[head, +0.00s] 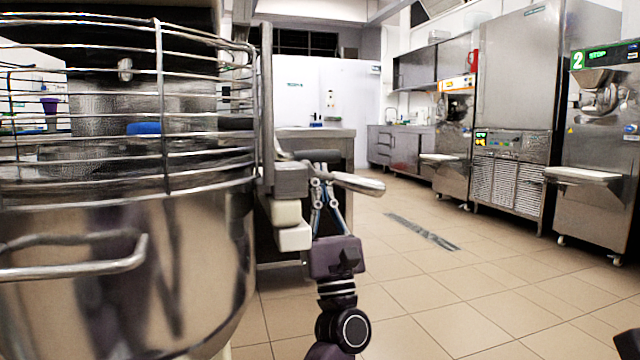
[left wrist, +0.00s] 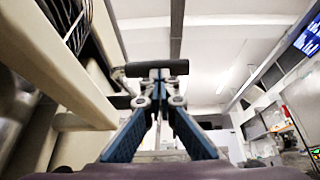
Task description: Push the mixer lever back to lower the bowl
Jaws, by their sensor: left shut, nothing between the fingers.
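The mixer's large steel bowl (head: 215,250) fills the left of the head view, with a wire guard (head: 163,100) above it.
Cream blocks (head: 293,236) jut from the mixer beside my left wrist. A steel table (head: 320,143) stands behind the lever. Batch freezers (head: 600,150) line the right side. The tiled floor (head: 430,290) between is open, with a drain grate (head: 422,231).

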